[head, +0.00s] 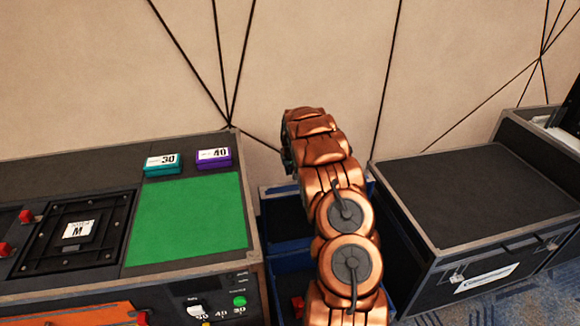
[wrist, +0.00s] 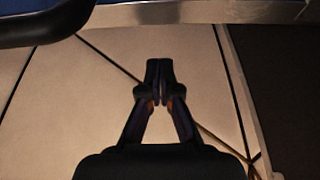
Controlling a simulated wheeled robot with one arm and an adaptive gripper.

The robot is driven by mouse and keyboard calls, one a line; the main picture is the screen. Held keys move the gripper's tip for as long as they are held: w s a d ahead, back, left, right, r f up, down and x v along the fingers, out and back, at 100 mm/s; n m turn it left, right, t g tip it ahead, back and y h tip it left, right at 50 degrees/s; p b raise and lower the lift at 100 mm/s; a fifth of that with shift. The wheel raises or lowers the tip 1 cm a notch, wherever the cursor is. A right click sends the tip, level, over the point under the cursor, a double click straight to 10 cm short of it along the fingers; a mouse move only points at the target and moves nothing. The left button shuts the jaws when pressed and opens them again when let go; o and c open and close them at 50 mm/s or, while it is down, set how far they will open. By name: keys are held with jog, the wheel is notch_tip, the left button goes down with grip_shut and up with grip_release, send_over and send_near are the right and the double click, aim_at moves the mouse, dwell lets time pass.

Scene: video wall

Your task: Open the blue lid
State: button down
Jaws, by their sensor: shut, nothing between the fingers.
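A blue bin (head: 285,247) stands in the gap between the two cases, largely hidden behind my copper arm. Red items lie low inside it, and I cannot tell which blue part is the lid. In the wrist view a blue surface (wrist: 72,14) shows at the top left, beside a dark rounded part. My gripper (wrist: 159,78) is shut and empty, with its fingertips together in front of the beige wall. The fingertips appear apart from the blue surface. In the head view my gripper is hidden behind the arm.
A control case with a green panel (head: 190,220) stands at the left, carrying a teal box (head: 162,164) and a purple box (head: 214,158). A black metal-edged case (head: 480,190) stands close at the right. The wall (head: 310,50) closes off the back.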

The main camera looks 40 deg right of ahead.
jog(key=shift+s+a+f, duration=0.1)
jog(key=shift+s+a, duration=0.4)
jog(key=shift+s, duration=0.35)
jog(key=shift+s+a+f, duration=0.1)
jog(key=shift+s+a, duration=0.35)
jog(key=shift+s, duration=0.4)
